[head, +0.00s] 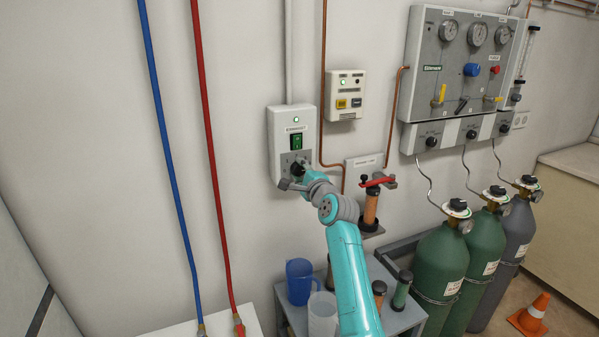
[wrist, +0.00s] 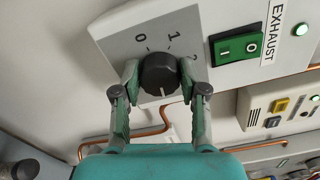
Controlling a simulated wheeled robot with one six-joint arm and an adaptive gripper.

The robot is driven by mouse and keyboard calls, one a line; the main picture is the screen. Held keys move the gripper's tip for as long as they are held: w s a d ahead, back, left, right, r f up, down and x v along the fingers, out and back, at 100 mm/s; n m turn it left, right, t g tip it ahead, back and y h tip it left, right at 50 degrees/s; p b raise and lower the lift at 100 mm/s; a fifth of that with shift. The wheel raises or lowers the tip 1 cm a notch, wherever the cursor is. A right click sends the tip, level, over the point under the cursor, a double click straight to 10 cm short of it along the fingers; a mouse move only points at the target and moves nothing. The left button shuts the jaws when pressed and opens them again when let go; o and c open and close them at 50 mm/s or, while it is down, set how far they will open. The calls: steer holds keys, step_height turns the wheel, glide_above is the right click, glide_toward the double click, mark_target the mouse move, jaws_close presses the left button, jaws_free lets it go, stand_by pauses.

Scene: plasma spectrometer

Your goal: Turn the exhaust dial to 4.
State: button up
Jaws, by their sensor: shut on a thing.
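The exhaust dial (wrist: 160,72) is a round dark knob on the grey plate of the exhaust box (head: 281,125). In the wrist view the marks 0 and 1 show above it, and a partly covered mark at its upper right looks like 2. A short white line on the knob points toward the bottom of the wrist view. My gripper (wrist: 158,80) is shut on the knob, one finger on each side. The mark 4 is not visible. In the head view my gripper (head: 298,172) covers most of the dial.
A small control box (head: 345,95) and a red-handled clamp (head: 377,182) are to the right. Gas cylinders (head: 440,265) stand further right. A blue jug (head: 300,280) stands below.

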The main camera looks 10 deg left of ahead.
steer(key=shift+f+m, duration=0.1)
steer(key=shift+m, duration=0.3)
steer(key=o, duration=1.2)
steer(key=shift+c, duration=0.2)
steer(key=v, duration=1.2)
steer(key=shift+d+f, duration=0.1)
